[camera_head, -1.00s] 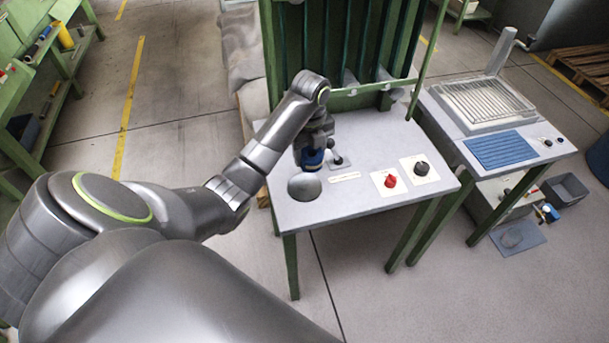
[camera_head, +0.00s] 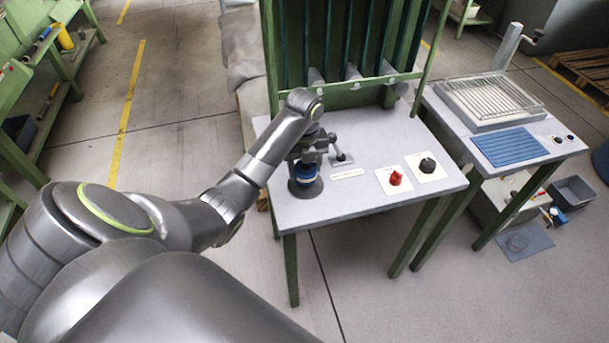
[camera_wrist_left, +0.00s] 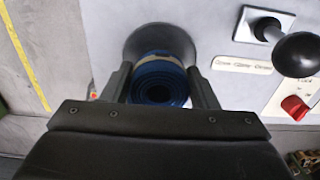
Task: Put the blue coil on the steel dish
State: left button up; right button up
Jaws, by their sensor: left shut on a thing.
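The blue coil (camera_head: 305,170) is a short rolled band with a pale strip. My left gripper (camera_head: 306,162) is shut on it from above. The steel dish (camera_head: 305,190) is a round dark grey plate near the front left of the grey table, directly under the coil. In the left wrist view the coil (camera_wrist_left: 160,80) sits between my two fingers and covers part of the dish (camera_wrist_left: 138,42). I cannot tell whether the coil touches the dish. My right gripper is not in view.
On the grey table (camera_head: 350,200) a black-knobbed lever (camera_head: 340,155) stands just right of the gripper. A red knob (camera_head: 395,178) and a black knob (camera_head: 427,165) are further right. A green frame (camera_head: 345,85) rises behind.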

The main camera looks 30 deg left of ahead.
pick_arm(q)
jog(key=shift+f, duration=1.3)
jog(key=o, duration=1)
jog(key=shift+f, duration=0.15)
jog(key=shift+r, duration=0.55)
notch_tip(320, 180, up, 3)
jog(key=shift+r, duration=0.2)
jog(key=shift+r+p, duration=3.6)
jog(key=shift+r, duration=0.35)
jog(key=shift+s+f, duration=0.1)
